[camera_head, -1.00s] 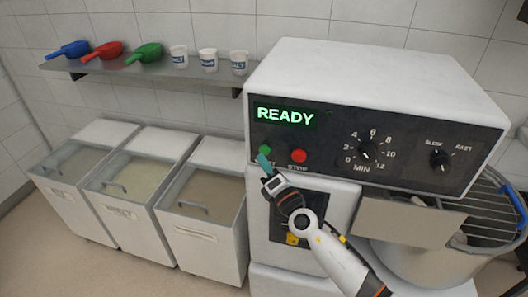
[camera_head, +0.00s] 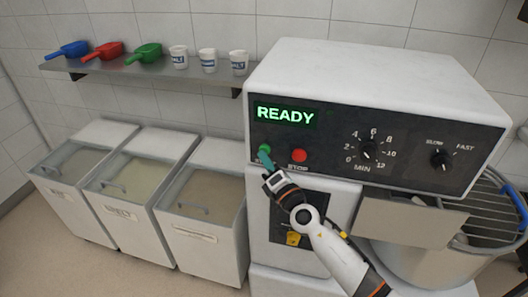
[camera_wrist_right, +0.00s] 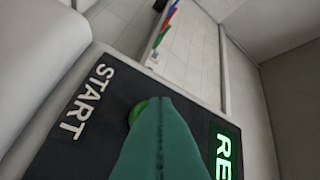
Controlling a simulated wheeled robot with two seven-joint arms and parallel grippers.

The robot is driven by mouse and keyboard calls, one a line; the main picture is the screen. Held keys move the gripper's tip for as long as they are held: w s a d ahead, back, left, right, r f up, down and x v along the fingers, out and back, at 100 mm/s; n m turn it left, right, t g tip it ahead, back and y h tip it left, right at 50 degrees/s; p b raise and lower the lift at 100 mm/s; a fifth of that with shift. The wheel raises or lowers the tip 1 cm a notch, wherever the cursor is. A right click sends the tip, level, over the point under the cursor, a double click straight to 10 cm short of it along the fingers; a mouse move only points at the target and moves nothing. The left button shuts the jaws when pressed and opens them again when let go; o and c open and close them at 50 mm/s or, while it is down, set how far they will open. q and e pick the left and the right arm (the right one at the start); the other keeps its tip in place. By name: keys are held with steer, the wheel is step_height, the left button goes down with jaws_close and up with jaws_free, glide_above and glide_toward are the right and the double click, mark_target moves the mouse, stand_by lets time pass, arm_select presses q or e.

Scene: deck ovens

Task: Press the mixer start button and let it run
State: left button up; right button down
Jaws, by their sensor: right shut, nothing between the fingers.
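The white mixer (camera_head: 370,85) has a black control panel (camera_head: 330,135) with a lit green READY display (camera_head: 285,115). The green start button (camera_head: 265,149) is at the panel's lower left, beside the red stop button (camera_head: 299,155). My right gripper (camera_head: 267,160) is shut and empty, its teal fingertips just below and in front of the start button. In the right wrist view the shut fingers (camera_wrist_right: 162,145) cover most of the green button (camera_wrist_right: 137,108), next to the word START. I cannot tell whether the tips touch it. My left gripper is not in view.
A timer dial (camera_head: 366,151) and a speed dial (camera_head: 440,160) are further right on the panel. The mixer bowl (camera_head: 430,262) with its wire guard (camera_head: 490,215) is at lower right. Lidded bins (camera_head: 205,235) stand at left under a shelf (camera_head: 150,70) with scoops and cups.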

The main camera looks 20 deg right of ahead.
steer(key=shift+w+d, duration=0.15)
stand_by(0.6)
steer(key=shift+s+a, duration=0.5)
steer(key=shift+s, duration=0.25)
steer(key=s+a, duration=0.1)
steer(key=s, duration=0.1)
steer(key=s+a+p, duration=0.1)
steer(key=s, duration=0.1)
steer(key=shift+a, duration=0.4)
